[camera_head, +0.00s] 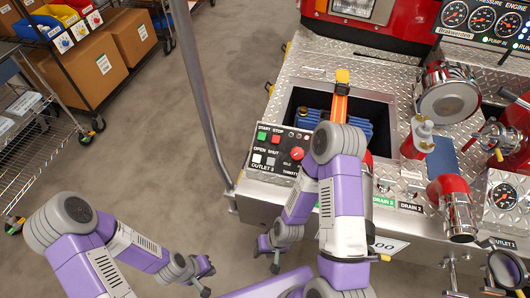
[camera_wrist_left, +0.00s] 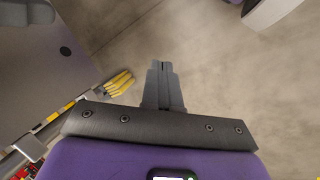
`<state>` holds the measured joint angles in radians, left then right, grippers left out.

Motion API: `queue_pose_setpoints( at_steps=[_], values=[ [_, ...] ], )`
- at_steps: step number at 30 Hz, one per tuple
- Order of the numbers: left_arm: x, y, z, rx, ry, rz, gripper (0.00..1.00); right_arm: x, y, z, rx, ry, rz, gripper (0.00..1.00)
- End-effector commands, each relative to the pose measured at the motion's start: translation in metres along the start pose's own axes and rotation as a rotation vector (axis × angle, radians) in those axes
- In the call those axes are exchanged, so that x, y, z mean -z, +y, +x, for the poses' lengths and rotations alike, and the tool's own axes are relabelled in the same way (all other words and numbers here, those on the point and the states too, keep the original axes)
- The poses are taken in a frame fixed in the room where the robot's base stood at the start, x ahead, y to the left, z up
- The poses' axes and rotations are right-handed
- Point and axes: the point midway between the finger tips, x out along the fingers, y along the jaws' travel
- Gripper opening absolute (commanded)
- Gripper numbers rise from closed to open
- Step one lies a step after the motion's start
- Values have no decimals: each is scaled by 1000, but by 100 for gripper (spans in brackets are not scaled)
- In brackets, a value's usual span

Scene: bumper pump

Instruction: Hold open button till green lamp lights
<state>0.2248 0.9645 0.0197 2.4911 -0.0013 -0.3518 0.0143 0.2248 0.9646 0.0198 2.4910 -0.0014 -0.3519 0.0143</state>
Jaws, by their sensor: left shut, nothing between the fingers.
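The control panel (camera_head: 280,150) on the machine's near left corner is black. It carries a pale button (camera_head: 257,158) under the OPEN label, a similar button (camera_head: 271,161) under SHUT, a green START button (camera_head: 262,136) and a red STOP button (camera_head: 277,139). I cannot make out a lit green lamp. My left gripper (camera_head: 207,280) is below and left of the panel, over the floor, touching nothing. Its fingers (camera_wrist_left: 164,85) are together and empty in the left wrist view. My right gripper (camera_head: 268,256) is below the panel, apart from the buttons; its jaws are too small to judge.
A red knob (camera_head: 297,153) is right of the buttons. My right arm partly covers the panel's right side. A grey post (camera_head: 200,90) rises left of the machine. Red pipes (camera_head: 450,195) stand at right. A wire shelf (camera_head: 35,150) and boxes (camera_head: 98,68) stand far left.

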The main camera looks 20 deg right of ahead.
Motion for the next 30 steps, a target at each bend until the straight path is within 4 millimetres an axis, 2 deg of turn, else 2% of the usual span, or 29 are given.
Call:
queue_pose_setpoints(
  at_steps=[8,11,14,20,24,27,30],
  values=[
    [5,4,-3,13,16,23,0,0,-2,-4,0,0,0,38],
    [17,16,-11,46,63,83,0,0,-5,-14,0,0,0,38],
    [39,36,-25,100,150,183,0,-1,-11,-29,0,1,0,38],
    [90,102,-68,219,395,427,0,-2,-23,-62,0,1,0,38],
    [118,163,-108,285,596,596,0,-3,-31,-82,0,1,0,38],
    [129,212,-137,320,746,708,0,-4,-35,-92,0,1,0,38],
    [131,253,-160,343,878,794,0,-4,-36,-96,0,1,0,38]
  ],
)
